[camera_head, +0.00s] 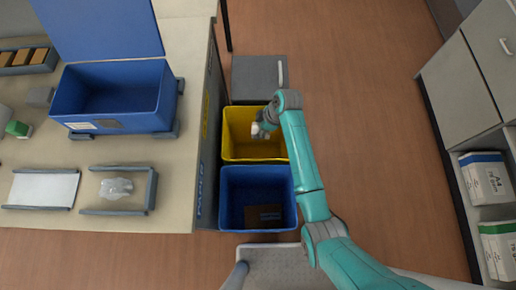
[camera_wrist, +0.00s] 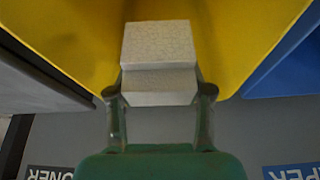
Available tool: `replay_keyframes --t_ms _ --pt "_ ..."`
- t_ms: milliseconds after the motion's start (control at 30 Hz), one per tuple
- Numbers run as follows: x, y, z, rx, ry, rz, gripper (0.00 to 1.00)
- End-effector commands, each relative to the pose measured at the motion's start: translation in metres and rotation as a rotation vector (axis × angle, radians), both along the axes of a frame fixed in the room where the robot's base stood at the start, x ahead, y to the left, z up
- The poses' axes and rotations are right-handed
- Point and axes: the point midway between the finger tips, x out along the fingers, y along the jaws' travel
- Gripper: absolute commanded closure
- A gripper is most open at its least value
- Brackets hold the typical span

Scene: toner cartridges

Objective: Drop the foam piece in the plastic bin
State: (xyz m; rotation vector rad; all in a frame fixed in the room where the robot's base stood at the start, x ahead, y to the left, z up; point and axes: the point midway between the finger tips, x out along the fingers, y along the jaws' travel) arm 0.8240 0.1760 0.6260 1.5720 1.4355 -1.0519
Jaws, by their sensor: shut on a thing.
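The white foam piece (camera_wrist: 159,42) is blocky and stepped, with a cracked-looking surface. My gripper (camera_wrist: 160,90) is shut on it, with one finger at each side. In the head view the foam piece (camera_head: 257,131) and my gripper (camera_head: 264,128) are over the yellow bin (camera_head: 238,155), inside its outline. The yellow bin (camera_wrist: 235,35) also fills the background behind the foam in the wrist view. How far the foam is above the bin's floor is hard to tell. No label reading plastic is visible on the bin.
A blue bin (camera_head: 228,180) with a brown piece in it stands directly in front of the yellow one. A grey lidded box (camera_head: 257,75) stands behind. The table (camera_head: 170,200) with a blue crate (camera_head: 150,105) borders the bins at left. Open floor lies to the right.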

Motion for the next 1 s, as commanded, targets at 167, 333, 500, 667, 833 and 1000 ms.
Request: replay_keyframes --t_ms 167,333,500,667,833,1000 --pt "-0.0001 0.0000 -0.0080 0.000 0.000 0.001 0.61" --pt "0.0000 0.0000 -0.0092 0.000 0.000 0.001 0.61" --pt "0.0000 -0.0001 -0.0090 0.000 0.000 0.001 0.37" --pt "0.0000 0.0000 -0.0090 0.000 -0.001 0.001 0.20" --pt "0.0000 0.0000 -0.0089 0.000 -0.001 0.001 0.20" --pt "0.0006 -0.0024 -0.0026 0.001 -0.003 0.000 0.20"
